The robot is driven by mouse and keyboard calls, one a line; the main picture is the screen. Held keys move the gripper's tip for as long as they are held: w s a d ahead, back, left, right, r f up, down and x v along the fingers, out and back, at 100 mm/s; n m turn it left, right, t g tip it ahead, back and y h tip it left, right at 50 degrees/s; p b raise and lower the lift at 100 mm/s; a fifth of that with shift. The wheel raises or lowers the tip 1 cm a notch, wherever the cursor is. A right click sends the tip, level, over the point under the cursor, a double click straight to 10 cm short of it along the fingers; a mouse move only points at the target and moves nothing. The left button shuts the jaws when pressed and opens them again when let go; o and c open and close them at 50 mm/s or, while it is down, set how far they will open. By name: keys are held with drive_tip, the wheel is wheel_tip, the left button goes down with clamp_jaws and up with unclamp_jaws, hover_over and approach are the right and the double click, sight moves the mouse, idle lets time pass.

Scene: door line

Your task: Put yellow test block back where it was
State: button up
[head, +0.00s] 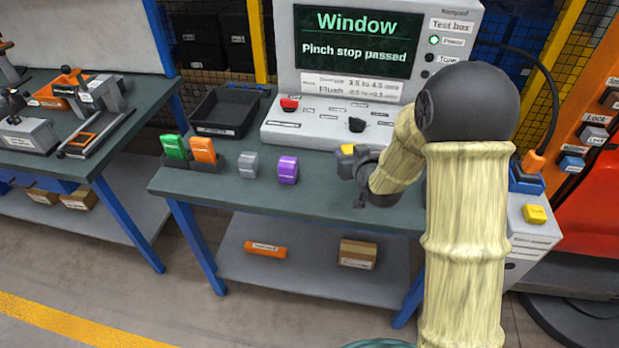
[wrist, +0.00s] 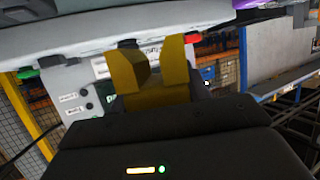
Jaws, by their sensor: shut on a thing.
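My gripper (head: 350,162) is shut on the yellow test block (wrist: 155,98) and holds it above the right part of the green bench top, in front of the grey test box (head: 330,124). In the head view only a small yellow part of the block (head: 347,149) shows; the gripper and arm hide the rest. In the wrist view two yellow prongs rise from its base. The test box screen (head: 357,40) reads "Window" and "Pinch stop passed". Another yellow block (head: 534,213) lies on a white cabinet at the right.
Green (head: 174,147) and orange (head: 203,150) blocks stand in a dark holder at the bench's left. A grey block (head: 248,164) and a purple block (head: 288,169) stand nearby. A black tray (head: 229,110) lies behind. An orange rack (head: 590,130) stands at the right.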

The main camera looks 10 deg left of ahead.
drive_tip(key=shift+f, duration=2.9)
drive_tip(key=shift+f, duration=2.1)
drive_tip(key=shift+f, duration=0.1)
drive_tip(key=o, duration=1.3)
drive_tip(key=shift+c, duration=0.2)
